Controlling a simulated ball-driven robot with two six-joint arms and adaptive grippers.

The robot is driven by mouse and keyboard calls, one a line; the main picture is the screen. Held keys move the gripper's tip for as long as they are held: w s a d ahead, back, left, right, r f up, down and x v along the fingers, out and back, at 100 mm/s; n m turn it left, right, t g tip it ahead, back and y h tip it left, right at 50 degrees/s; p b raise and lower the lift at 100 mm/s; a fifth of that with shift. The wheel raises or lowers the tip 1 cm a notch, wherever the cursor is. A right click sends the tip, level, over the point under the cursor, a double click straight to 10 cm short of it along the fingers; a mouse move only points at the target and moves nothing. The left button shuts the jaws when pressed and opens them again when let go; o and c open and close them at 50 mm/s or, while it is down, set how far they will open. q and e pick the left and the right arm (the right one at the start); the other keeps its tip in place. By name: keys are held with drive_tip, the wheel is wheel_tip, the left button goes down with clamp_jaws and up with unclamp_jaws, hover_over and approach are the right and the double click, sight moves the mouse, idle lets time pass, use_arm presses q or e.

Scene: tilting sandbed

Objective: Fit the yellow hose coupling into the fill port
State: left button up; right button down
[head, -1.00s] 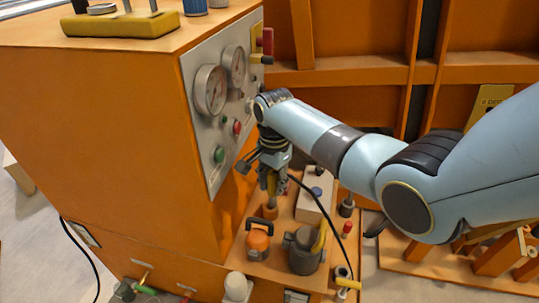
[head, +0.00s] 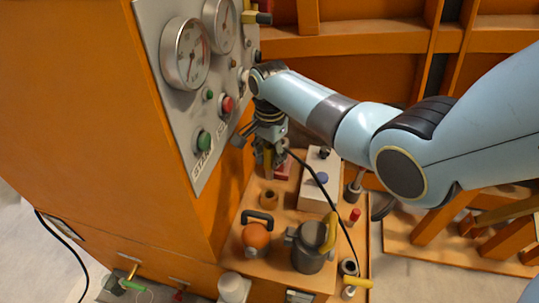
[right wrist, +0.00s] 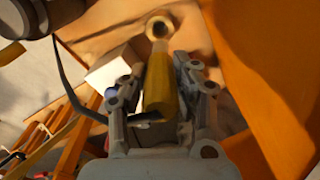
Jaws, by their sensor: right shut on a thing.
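The yellow hose coupling (right wrist: 160,85) is between the fingers of my right gripper (right wrist: 160,80), which is shut on it. In the head view the gripper (head: 270,150) is beside the orange cabinet, and the coupling (head: 268,166) shows partly below it. A brown ring that looks like the fill port (head: 268,197) stands on the orange shelf, clear of the coupling. The ring also shows in the right wrist view (right wrist: 160,27), past the coupling's far end. I cannot tell the gap between them. My left gripper is not in view.
A gauge panel (head: 175,110) is just left of the gripper. A dark can (head: 308,255), an orange pot (head: 257,236) and a white box (head: 318,190) crowd the shelf. A black hose (head: 325,195) runs from the gripper toward the shelf's front right.

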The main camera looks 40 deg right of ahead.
sight(269, 172)
drive_tip(key=shift+r, duration=0.15)
wheel_tip(269, 172, down, 5)
drive_tip(key=b, duration=0.3)
drive_tip(key=shift+r, duration=0.15)
drive_tip(key=shift+f+b, duration=0.45)
drive_tip(key=shift+f, duration=0.25)
drive_tip(key=shift+p, duration=0.65)
idle(0.9)
drive_tip(key=shift+f+b, duration=2.1)
drive_tip(key=shift+f, duration=0.5)
drive_tip(key=c, duration=0.9)
unclamp_jaws()
drive_tip(key=shift+c, duration=0.2)
wheel_tip(269, 172, up, 12)
